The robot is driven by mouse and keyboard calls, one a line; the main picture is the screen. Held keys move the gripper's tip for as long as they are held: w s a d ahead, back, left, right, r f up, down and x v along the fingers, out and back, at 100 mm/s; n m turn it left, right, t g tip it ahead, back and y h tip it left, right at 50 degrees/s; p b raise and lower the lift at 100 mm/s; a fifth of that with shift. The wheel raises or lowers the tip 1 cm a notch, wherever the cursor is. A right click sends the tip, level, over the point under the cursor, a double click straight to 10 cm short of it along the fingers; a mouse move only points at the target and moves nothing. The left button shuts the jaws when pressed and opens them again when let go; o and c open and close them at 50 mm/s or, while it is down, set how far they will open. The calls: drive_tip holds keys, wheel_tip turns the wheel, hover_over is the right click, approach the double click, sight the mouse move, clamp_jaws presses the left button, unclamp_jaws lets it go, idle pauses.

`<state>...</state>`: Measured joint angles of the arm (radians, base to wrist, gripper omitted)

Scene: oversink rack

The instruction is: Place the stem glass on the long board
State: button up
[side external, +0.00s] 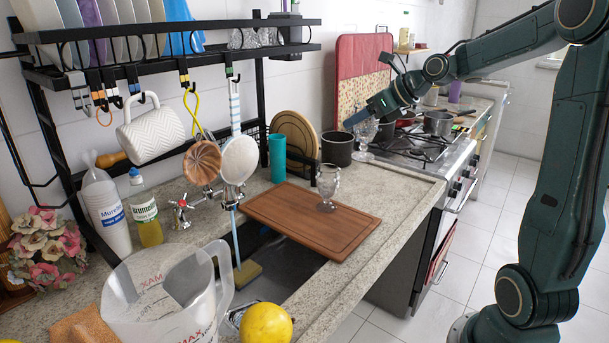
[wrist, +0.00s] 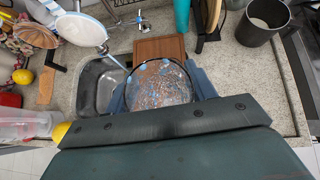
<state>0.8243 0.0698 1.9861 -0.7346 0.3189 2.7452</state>
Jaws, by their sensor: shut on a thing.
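My gripper (side external: 358,117) is shut on a clear stem glass (side external: 367,134), which hangs upright below the jaws near the stove's left edge. In the wrist view the glass (wrist: 160,84) shows from above between the fingers, its round rim facing the camera. The long board (side external: 300,218) is a brown wooden board lying across the sink, to the left of and below my gripper in the side view. Part of the board (wrist: 158,47) shows beyond the held glass in the wrist view; the rest is hidden.
Another clear glass (side external: 328,186) stands on the board's far right part. A dark pot (side external: 337,149), a teal cup (side external: 277,158) and round boards (side external: 293,137) stand behind it. A rack (side external: 150,48) with hanging mugs and utensils is at left. The board's front left is bare.

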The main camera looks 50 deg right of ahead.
wheel_tip(320, 180, down, 15)
drive_tip(key=shift+r, duration=0.15)
idle(0.4)
drive_tip(key=shift+f, duration=1.9)
drive_tip(key=o, duration=1.1)
drive_tip(key=shift+f, duration=0.15)
drive_tip(key=shift+c, duration=0.2)
drive_tip(key=v, duration=0.7)
drive_tip(key=shift+s+r, duration=0.2)
drive_tip(key=shift+r, duration=0.15)
